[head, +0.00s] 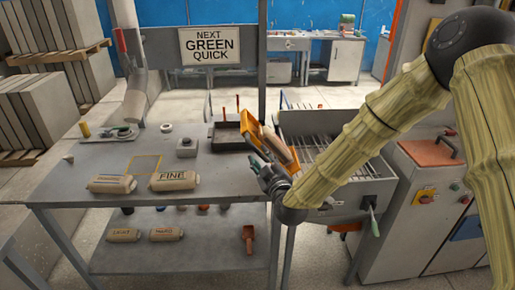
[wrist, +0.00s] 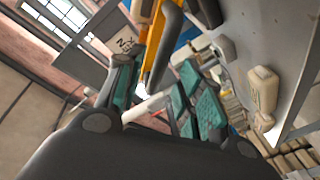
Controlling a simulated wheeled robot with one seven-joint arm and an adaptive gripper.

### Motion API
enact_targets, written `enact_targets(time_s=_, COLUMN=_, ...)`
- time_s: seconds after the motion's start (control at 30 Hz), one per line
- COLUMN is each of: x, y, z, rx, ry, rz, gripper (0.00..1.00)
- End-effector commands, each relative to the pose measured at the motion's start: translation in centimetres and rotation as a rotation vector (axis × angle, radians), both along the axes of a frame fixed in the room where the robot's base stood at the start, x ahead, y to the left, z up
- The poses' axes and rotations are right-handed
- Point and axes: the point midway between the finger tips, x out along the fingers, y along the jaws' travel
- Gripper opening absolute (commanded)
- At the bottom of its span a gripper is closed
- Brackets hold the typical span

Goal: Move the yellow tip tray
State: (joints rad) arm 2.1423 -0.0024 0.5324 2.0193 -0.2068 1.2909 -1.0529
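The yellow tip tray (head: 254,129) is tilted over the right end of the grey bench, beside the slatted metal mould. A pale brown rounded thing lies along it. My gripper (head: 264,169) is at the tray's lower front side. In the wrist view the tray's yellow edge (wrist: 156,58) shows between and beyond my gripper's teal-padded fingers (wrist: 158,85). The fingers stand apart, with background visible between them. I cannot tell whether either finger touches the tray.
The mould (head: 345,158) stands right of the bench (head: 105,170). Bags marked FINE (head: 174,181) and another bag (head: 111,184) lie at the bench front. A red-topped cabinet (head: 430,152) stands at right.

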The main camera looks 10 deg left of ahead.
Motion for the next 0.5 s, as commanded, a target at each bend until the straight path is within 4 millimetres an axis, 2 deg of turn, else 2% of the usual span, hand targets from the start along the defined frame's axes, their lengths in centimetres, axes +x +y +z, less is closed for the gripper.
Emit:
enact_targets(time_s=0.2, x=2.6, y=1.5, z=0.1, rx=0.0, ry=0.002, rz=0.0, gripper=0.37)
enact_targets(time_s=0.5, x=4.0, y=2.4, z=0.0, rx=0.0, ry=0.001, rz=0.001, gripper=0.37)
